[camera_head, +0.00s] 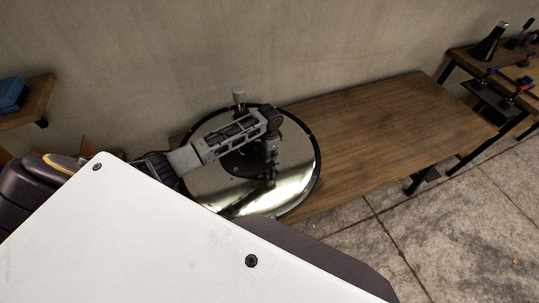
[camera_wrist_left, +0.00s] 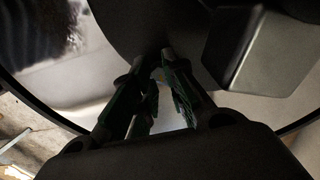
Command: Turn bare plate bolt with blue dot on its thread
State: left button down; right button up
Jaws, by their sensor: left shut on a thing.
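The round, mirror-like plate (camera_head: 208,181) with a dark rim lies flat on the wooden bench. My left gripper (camera_head: 270,178) reaches in from the left over the plate, its fingers pointing down near the dark middle. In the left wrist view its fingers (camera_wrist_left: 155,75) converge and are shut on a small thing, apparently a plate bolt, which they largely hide. A blue dot on its thread cannot be made out. A grey upright bolt-like piece (camera_head: 239,96) stands at the plate's far edge, behind the gripper. My right gripper is not in view.
The bench top (camera_head: 385,130) is clear to the right of the plate. A wall rises close behind. A shelf with a blue item (camera_head: 12,93) is at far left.

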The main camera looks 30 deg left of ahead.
pick_arm(q)
jog(key=shift+w+m, duration=0.1)
jog(key=shift+m, duration=0.2)
jog(key=c, duration=1.7)
grip_release()
jog(key=shift+o, duration=0.2)
jog(key=shift+r, duration=0.15)
notch_tip(320, 180, up, 12)
